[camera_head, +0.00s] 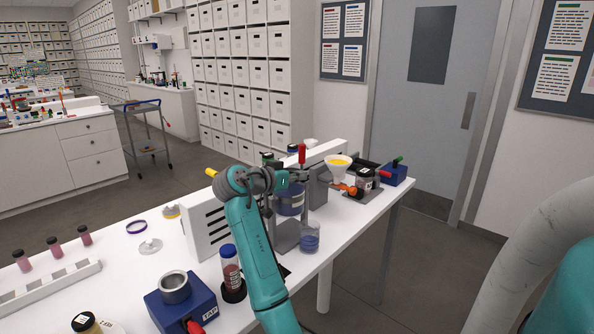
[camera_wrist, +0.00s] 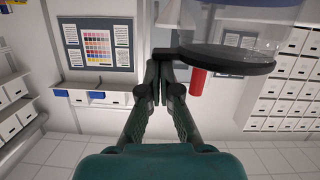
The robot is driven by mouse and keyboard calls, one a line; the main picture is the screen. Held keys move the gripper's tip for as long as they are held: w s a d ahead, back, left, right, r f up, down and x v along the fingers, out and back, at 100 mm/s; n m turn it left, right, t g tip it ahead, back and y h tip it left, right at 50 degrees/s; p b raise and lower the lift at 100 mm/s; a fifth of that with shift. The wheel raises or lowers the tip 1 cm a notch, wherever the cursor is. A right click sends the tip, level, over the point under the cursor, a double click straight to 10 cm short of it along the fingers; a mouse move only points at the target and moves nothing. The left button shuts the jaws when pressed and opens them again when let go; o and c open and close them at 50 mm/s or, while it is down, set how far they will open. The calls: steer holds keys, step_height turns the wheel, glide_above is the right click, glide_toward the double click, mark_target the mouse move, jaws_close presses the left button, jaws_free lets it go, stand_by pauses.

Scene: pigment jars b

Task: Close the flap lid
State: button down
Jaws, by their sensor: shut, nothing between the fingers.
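In the wrist view a round dark-rimmed piece (camera_wrist: 228,58), probably the flap lid, sits at the upper right, with clear material above it. A dark tab (camera_wrist: 175,51) extends from its left side to the tips of my gripper (camera_wrist: 159,88). The fingers are together and empty, at or very near the tab; I cannot tell if they touch. A red cylinder (camera_wrist: 198,82) shows below the rim. In the head view my gripper (camera_head: 304,177) is above a clear container of blue material (camera_head: 290,203) on a grey stand. My wrist partly hides it, so the lid's angle is unclear.
A red upright handle (camera_head: 302,154) rises close to my gripper. A beaker with blue contents (camera_head: 310,238) stands below. A red-filled tube (camera_head: 231,268), a blue device (camera_head: 181,304) and a funnel (camera_head: 337,166) are nearby. The white bench (camera_head: 120,262) has some clear room at left.

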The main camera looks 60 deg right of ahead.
steer(key=shift+s+f, duration=0.1)
steer(key=shift+f, duration=0.25)
stand_by(0.3)
